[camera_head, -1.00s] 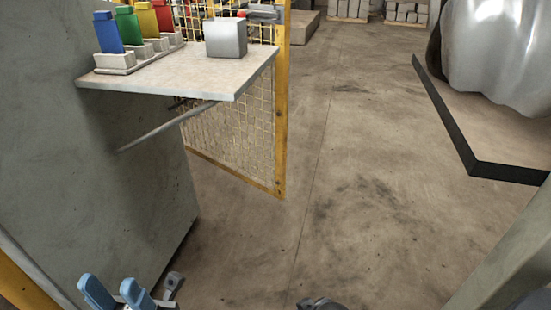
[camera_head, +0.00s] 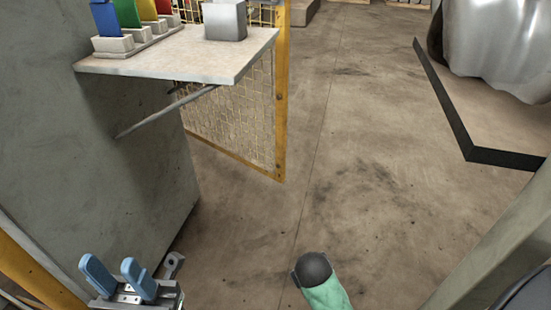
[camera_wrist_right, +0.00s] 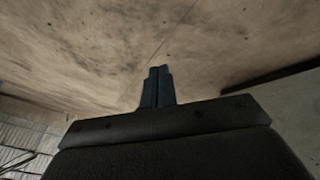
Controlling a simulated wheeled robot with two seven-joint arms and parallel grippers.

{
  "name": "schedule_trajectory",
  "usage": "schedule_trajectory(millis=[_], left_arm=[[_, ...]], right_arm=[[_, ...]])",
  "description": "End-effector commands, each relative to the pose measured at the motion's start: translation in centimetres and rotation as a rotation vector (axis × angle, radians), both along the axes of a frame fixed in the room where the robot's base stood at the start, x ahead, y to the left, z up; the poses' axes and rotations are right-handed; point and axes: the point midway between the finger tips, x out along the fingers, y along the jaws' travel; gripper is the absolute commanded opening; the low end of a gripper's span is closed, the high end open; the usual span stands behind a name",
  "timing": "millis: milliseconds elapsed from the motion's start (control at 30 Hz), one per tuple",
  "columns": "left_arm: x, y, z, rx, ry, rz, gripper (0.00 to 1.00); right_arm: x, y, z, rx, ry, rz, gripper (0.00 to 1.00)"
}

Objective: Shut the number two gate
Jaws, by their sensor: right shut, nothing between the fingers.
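A yellow-framed mesh gate (camera_head: 281,120) stands in the upper middle of the head view, partly hidden behind a shelf. I see no number on it, so I cannot tell whether it is number two. My left gripper (camera_head: 119,270), with blue fingers set apart, is open and empty at the lower left, well short of the gate. My right gripper (camera_wrist_right: 157,72) shows in the right wrist view with its dark fingers together and nothing between them, over bare floor. In the head view only a dark, rounded end with a green part shows of my right arm.
A shelf (camera_head: 200,63) on a grey wall (camera_head: 100,150) holds coloured blocks (camera_head: 125,14) and a grey cube (camera_head: 225,20); a rod braces it. Floor (camera_head: 380,210) is clear at middle. A black-edged slab (camera_head: 455,120) with a grey covered bulk (camera_head: 500,40) stands right.

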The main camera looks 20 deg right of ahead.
Motion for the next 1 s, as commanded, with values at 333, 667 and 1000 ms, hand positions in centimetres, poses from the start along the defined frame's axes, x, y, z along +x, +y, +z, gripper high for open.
schedule_trajectory(millis=[333, 667, 1000], left_arm=[[0.0, 0.0, 0.0, 0.000, 0.000, 0.000, 0.36], [0.0, 0.0, 0.0, 0.000, 0.000, 0.000, 0.36], [0.0, 0.0, 0.0, 0.000, 0.000, 0.000, 0.36]], right_arm=[[14.2, -3.2, 2.0, -0.285, -0.109, -0.024, 0.00], [26.7, -4.5, 7.5, -0.565, -0.165, -0.024, 0.00], [38.5, -3.5, 16.9, -0.859, -0.190, 0.001, 0.00]])
